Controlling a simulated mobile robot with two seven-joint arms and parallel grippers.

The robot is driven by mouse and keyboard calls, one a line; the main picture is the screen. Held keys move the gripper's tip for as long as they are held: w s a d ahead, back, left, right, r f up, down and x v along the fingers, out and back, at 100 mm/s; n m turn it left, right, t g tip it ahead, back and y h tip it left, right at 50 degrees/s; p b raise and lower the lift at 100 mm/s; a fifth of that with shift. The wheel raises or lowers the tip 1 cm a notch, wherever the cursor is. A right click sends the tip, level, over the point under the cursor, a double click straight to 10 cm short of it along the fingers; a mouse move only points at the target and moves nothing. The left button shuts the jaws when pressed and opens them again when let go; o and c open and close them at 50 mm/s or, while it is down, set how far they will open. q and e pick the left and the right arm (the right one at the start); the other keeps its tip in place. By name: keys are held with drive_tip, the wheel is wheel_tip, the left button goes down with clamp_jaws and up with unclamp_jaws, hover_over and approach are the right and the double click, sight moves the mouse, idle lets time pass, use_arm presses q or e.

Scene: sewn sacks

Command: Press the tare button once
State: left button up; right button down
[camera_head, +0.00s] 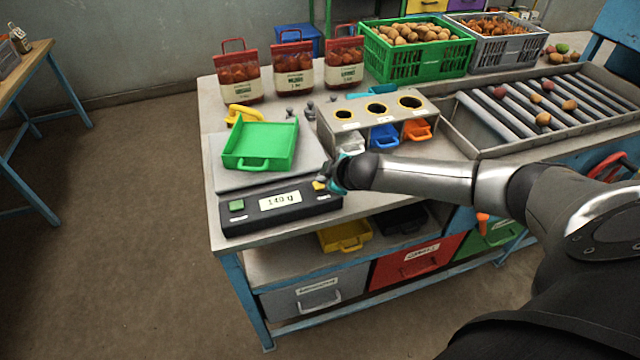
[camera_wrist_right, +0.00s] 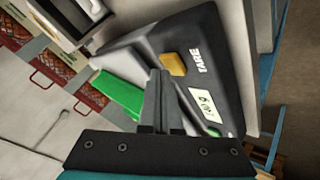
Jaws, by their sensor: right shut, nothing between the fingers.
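The scale has a black console (camera_head: 262,212) with a lit display (camera_head: 281,200) that appears to read 140 g. The yellow tare button (camera_head: 319,186) is at the console's right end, and a green button (camera_head: 236,206) is at its left. In the right wrist view the yellow button (camera_wrist_right: 173,64) sits beside the word TARE. My right gripper (camera_head: 331,181) is shut and empty, its tips right by the yellow button. The wrist view shows the closed fingertips (camera_wrist_right: 159,74) close beside it; I cannot tell if they touch. My left gripper is out of view.
A green tray (camera_head: 259,142) rests on the scale's plate (camera_head: 215,175). Right of it stands a sorting stand (camera_head: 340,128) with holes and small bins. Filled sacks (camera_head: 292,72), a green crate (camera_head: 415,58) and a roller tray (camera_head: 467,142) stand farther back and right.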

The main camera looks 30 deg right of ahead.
drive_tip(key=shift+f, duration=0.5)
idle(0.7)
idle(0.3)
drive_tip(key=shift+r+p, duration=0.85)
drive_tip(key=shift+r, duration=0.1)
wheel_tip(320, 180, up, 5)
drive_tip(key=p, duration=0.5)
idle(0.4)
